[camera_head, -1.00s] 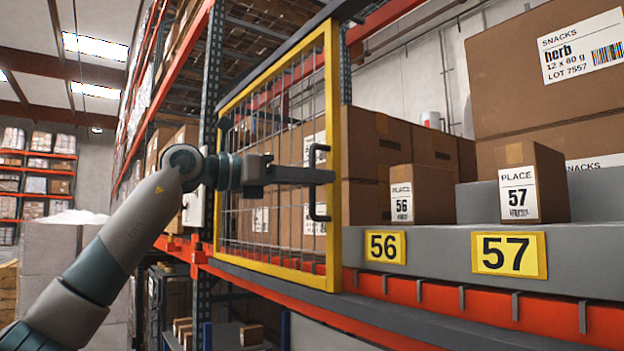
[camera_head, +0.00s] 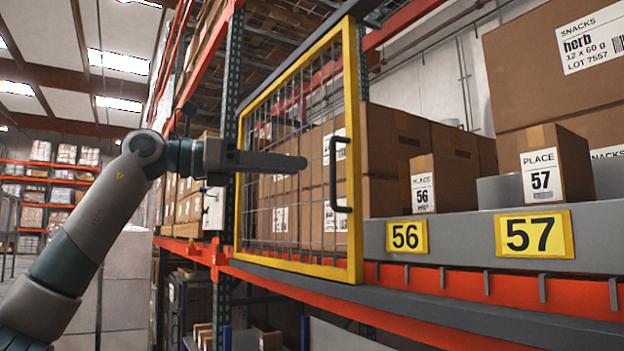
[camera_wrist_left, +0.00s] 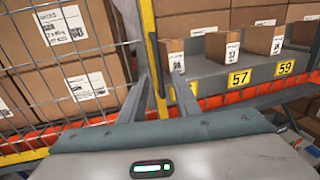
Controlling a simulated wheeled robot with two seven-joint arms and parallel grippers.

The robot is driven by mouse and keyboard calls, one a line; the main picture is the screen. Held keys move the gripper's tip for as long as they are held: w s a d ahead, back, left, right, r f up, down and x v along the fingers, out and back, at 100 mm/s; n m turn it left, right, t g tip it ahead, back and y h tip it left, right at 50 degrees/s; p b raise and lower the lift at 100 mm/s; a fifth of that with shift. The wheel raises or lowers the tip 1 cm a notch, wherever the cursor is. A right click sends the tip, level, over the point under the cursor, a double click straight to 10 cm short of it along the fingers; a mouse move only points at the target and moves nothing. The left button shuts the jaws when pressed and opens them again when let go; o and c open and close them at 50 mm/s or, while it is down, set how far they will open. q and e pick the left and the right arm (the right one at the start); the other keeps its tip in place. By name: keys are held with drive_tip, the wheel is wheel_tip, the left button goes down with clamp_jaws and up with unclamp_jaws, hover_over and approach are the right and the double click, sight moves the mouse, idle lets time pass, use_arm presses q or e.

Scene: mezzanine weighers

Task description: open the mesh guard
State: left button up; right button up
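The mesh guard (camera_head: 354,120) is a yellow-framed wire panel standing across the left part of the shelf, in front of cartons. A black bar handle (camera_head: 333,178) sits on its right upright. My left gripper (camera_head: 302,163) is level with the handle, to the left of it in the head view, with a gap between. In the left wrist view, my left gripper (camera_wrist_left: 158,78) has its two fingers spread apart with nothing held. The handle (camera_wrist_left: 157,60) shows between and beyond the fingertips there. My right gripper is in neither view.
To the right of the guard, small cartons (camera_head: 555,165) stand on a grey ledge with yellow number plates 56 (camera_head: 406,236) and 57 (camera_head: 536,235). An orange beam (camera_head: 470,283) runs below. A rack upright (camera_head: 231,110) stands at the guard's left.

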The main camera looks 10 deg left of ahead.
use_arm(q)
drive_tip(key=b+v, duration=0.2)
drive_tip(key=v, duration=0.5)
drive_tip(key=shift+s+a, duration=0.2)
drive_tip(key=shift+a, duration=0.1)
drive_tip(key=shift+r, duration=0.1)
